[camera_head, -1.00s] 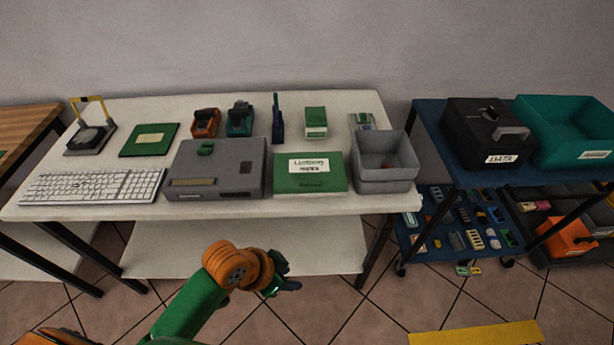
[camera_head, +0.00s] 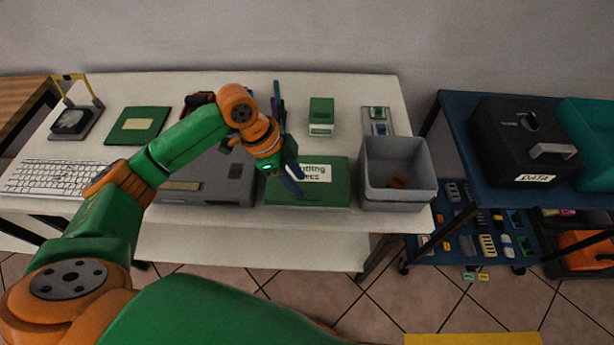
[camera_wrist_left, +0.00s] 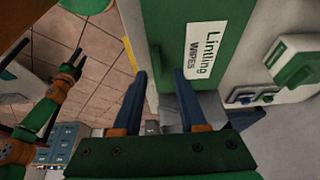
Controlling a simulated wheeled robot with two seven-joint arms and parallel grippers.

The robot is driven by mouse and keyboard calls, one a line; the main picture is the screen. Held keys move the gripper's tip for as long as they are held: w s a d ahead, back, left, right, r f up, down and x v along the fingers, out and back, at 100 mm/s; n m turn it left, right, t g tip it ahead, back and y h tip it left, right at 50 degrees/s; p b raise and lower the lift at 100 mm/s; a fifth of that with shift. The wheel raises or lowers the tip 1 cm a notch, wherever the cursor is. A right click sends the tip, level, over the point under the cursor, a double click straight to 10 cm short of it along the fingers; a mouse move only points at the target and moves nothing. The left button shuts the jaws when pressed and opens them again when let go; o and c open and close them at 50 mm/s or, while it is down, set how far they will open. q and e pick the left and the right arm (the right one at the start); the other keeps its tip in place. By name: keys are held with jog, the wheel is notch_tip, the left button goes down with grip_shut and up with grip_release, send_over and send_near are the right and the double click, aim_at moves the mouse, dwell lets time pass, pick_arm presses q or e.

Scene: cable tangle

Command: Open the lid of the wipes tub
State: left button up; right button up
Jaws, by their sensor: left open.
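The wipes tub (camera_head: 322,193) is a low green box with a white "Lintling Wipes" label, near the table's front edge; its top looks closed. It also shows in the left wrist view (camera_wrist_left: 164,30), large and close. My left gripper (camera_head: 292,178) is over the tub's left part in the head view and partly hides the label. In the wrist view its two blue fingers (camera_wrist_left: 160,95) are apart with nothing between them; I cannot tell whether they touch the tub. My right gripper (camera_wrist_left: 74,62) shows small in the wrist view, away from the tub above the floor; its jaws are unclear.
A grey bin (camera_head: 398,195) stands just right of the tub. A grey case (camera_head: 220,190) is on its left, partly behind my left arm. A small green-topped box (camera_head: 320,118) stands behind it. A keyboard (camera_head: 50,177) lies at the far left.

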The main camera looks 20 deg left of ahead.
aim_at(308, 200)
pick_arm(q)
jog(key=f, duration=0.2)
jog(key=d+f, duration=0.1)
jog(key=shift+s+d, duration=0.1)
jog(key=shift+s, duration=0.25)
jog(key=shift+w+f, duration=0.25)
jog(key=shift+w, duration=0.2)
jog(key=shift+s+r, duration=0.1)
jog(key=shift+s, duration=0.05)
grip_shut()
dwell(0.4)
